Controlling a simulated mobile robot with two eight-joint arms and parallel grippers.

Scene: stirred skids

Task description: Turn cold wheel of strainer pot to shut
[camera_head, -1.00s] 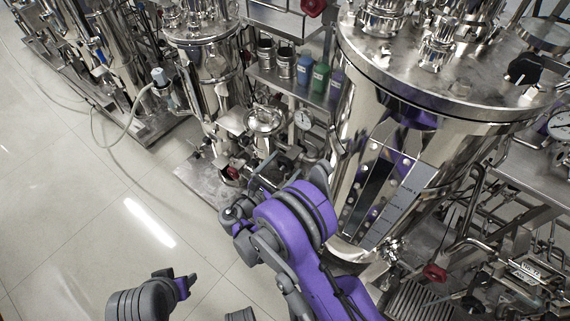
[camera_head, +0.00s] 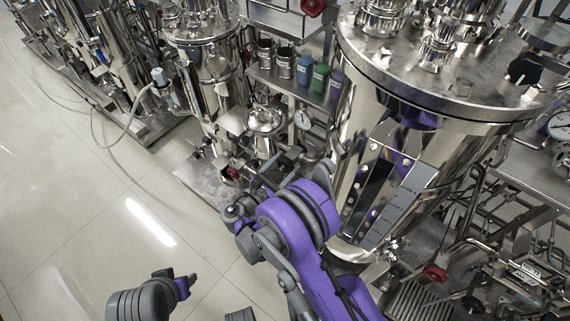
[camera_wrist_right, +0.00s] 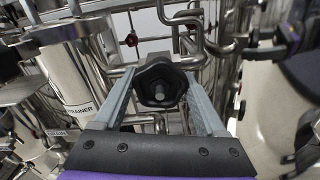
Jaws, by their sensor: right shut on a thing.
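In the right wrist view my right gripper (camera_wrist_right: 158,74) has its two grey fingers on either side of a black lobed handwheel (camera_wrist_right: 160,92) and is shut on it. The wheel faces the camera, with a pale stem end at its centre. A steel vessel labelled STRAINER (camera_wrist_right: 72,88) stands at the left of that view. In the head view a small steel pot (camera_head: 266,122) stands on the skid just beyond my purple right arm, which hides the wheel. My left gripper (camera_head: 188,282) is low at the left over bare floor, apart from everything; its jaw opening is unclear.
A large steel tank (camera_head: 385,110) stands close right of my right arm. A pressure gauge (camera_head: 303,119), a red knob (camera_head: 233,172) and bent pipes (camera_wrist_right: 185,16) crowd the skid. Coloured bottles (camera_head: 320,77) stand on a shelf behind. The tiled floor (camera_head: 90,220) at left is free.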

